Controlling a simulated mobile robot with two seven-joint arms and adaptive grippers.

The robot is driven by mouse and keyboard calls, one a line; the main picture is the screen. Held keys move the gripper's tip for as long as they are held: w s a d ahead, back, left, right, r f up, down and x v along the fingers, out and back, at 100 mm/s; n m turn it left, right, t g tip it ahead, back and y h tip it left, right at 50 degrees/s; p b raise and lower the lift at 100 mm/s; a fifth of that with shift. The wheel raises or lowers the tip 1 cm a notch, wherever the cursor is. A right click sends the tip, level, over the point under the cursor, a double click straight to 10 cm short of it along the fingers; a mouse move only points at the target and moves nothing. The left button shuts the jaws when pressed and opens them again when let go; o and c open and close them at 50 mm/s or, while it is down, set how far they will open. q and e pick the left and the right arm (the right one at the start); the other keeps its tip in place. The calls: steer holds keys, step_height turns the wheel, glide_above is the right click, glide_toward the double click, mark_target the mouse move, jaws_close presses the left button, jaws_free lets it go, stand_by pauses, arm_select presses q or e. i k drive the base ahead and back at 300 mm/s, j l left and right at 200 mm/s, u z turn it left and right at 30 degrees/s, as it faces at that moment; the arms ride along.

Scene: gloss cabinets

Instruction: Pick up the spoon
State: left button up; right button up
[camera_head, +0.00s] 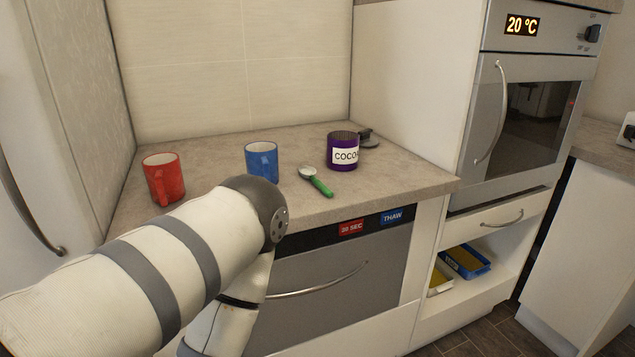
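The spoon (321,186) lies on the stone-look countertop (225,150), close to its front edge. It has a green handle pointing toward the front right and a pale metal bowl toward the back left. Nothing is touching it that I can see. My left arm comes in from the lower left, with its elbow in front of the counter, left of the spoon, and its lower part bending down out of the picture. Neither my left nor my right gripper shows.
A blue mug (262,162) and a red mug (164,179) stand left of the spoon. A purple cocoa tin (343,151) stands behind it, with a dark lid (369,141) beside it. Below is a shut appliance door (335,290). An oven (530,110) stands at right. The counter right of the spoon is clear.

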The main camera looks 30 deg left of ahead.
mark_target(307, 172)
steer(key=u, duration=0.4)
steer(key=k+u, duration=0.15)
steer(key=u, duration=0.6)
steer(key=k+j, duration=0.05)
